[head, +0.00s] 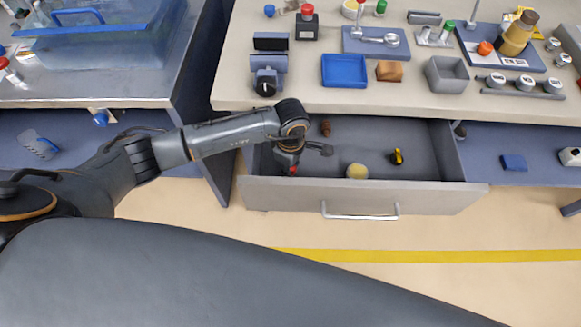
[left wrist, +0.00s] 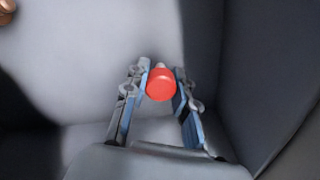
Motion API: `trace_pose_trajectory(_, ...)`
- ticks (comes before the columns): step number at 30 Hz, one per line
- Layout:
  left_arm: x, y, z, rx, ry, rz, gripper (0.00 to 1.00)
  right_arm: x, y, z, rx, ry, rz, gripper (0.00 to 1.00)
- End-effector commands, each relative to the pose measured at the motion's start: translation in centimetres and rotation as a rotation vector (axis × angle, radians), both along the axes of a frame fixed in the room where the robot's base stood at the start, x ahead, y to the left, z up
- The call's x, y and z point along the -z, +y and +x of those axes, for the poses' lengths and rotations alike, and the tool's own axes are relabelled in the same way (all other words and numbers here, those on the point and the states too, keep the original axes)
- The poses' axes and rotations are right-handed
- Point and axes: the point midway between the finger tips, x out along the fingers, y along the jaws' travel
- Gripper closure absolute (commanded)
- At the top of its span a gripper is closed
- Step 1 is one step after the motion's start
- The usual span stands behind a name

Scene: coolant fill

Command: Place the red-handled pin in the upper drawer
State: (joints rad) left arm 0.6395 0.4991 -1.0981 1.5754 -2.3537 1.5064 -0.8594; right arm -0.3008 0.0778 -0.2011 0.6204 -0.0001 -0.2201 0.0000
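The upper drawer (head: 420,197) is pulled out under the workbench in the head view, with a silver handle on its front. My left gripper (head: 290,168) reaches down inside the drawer's left part. The red-handled pin (left wrist: 160,84) is between its two fingertips in the left wrist view (left wrist: 161,88), with the pads against both sides of the red knob. A short bit of its shank shows beyond the knob; the rest is hidden. In the head view only a small bit of red shows at the fingertips. My right gripper is not in view.
In the drawer lie a pale yellow round item (head: 357,171), a yellow-and-black item (head: 397,157) and a small brown item (head: 325,127). The bench top (head: 330,98) above holds a blue tray (head: 344,71), a grey bin (head: 446,74) and several parts. The drawer's right part has free room.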

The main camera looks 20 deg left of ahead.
Motion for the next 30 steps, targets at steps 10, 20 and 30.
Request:
trace_pose_trajectory(10, -0.1, 0.0, 0.0, 0.0, 0.0, 0.0, 0.51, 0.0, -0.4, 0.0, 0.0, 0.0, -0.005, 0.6)
trace_pose_trajectory(20, -3.3, 0.0, 0.2, 0.002, -0.005, -0.001, 0.51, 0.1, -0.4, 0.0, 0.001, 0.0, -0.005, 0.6)
trace_pose_trajectory(30, -10.2, 0.0, 0.1, 0.001, -0.003, 0.0, 0.51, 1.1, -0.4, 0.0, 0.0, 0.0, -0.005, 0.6)
